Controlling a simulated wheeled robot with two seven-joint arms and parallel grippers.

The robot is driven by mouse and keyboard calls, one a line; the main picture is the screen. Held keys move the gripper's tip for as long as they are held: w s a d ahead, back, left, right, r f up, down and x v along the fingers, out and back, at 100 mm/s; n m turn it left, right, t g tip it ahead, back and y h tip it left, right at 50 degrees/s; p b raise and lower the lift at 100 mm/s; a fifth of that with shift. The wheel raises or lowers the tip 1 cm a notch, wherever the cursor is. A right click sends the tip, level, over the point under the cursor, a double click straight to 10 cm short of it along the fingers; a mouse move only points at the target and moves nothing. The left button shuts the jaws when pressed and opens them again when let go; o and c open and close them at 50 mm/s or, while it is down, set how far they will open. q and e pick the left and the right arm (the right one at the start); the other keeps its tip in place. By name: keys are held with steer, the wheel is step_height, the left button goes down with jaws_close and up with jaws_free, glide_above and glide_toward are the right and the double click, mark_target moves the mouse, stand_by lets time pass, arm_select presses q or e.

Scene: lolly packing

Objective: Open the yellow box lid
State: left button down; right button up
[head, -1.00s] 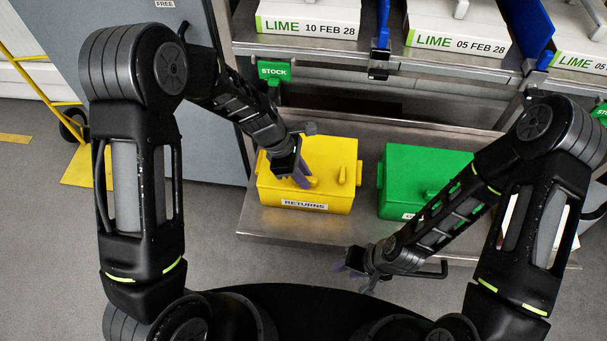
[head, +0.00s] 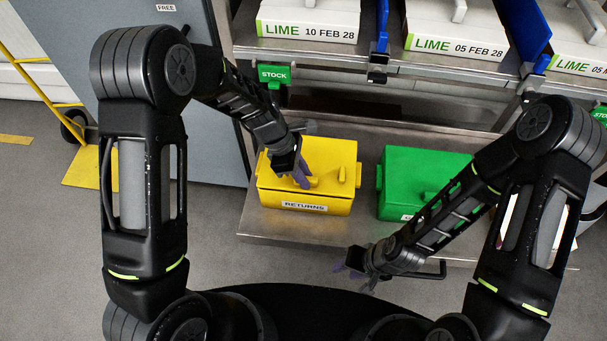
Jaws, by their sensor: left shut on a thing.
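The yellow box (head: 335,206) labelled RETURNS sits on the steel lower shelf. Its lid (head: 335,155) is on top, with a raised handle (head: 328,182) near the front. A thin dark line shows under the lid's front edge, so the lid looks very slightly raised there. My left gripper (head: 303,181) reaches down over the lid's left part, with purple fingers shut on the lid handle; the fingers partly hide the grip. My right gripper (head: 354,276) is open and empty, low in front of the shelf, away from the box.
A green box (head: 400,168) stands to the right on the same shelf (head: 262,222), partly behind my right arm. White LIME cartons (head: 307,22) stand on the rack above. A green STOCK sign (head: 274,74) hangs above the yellow box. A grey cabinet (head: 212,150) stands at left.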

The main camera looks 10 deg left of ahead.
arm_select(q)
steer(key=r+p, duration=0.1)
steer(key=w+r+g+p, duration=0.1)
steer(key=r+g+p, duration=0.1)
steer(key=shift+w+r+p, duration=0.3)
steer(key=shift+r+p, duration=0.05)
steer(key=w+r+p, duration=0.1)
steer(key=w+r, duration=0.3)
steer(key=shift+r, duration=0.25)
steer(key=shift+w, duration=0.1)
steer(key=c, duration=1.3)
jaws_free()
